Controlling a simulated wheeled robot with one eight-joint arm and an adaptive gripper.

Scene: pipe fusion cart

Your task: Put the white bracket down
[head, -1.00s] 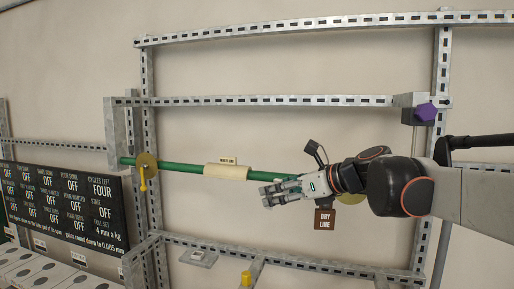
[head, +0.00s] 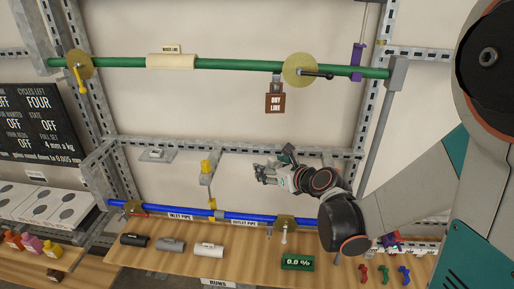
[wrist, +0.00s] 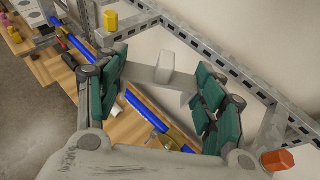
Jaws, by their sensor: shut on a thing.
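My gripper (head: 264,174) is in front of the lower perforated rail, above the blue pipe (head: 220,215). In the wrist view its teal-padded fingers (wrist: 167,92) close on the sides of a pale white-grey bracket (wrist: 166,68), a flat bar with a raised block in its middle. The bracket is held above the blue pipe and the wooden shelf. In the head view the fingers mostly hide it, and I cannot make out its shape there.
A yellow-topped post (head: 206,168) stands left of my gripper. A small grey plate (head: 156,155) sits on the rail further left. The wooden shelf (head: 180,265) holds several cylinders and a green display (head: 297,262). The green pipe (head: 220,66) runs above.

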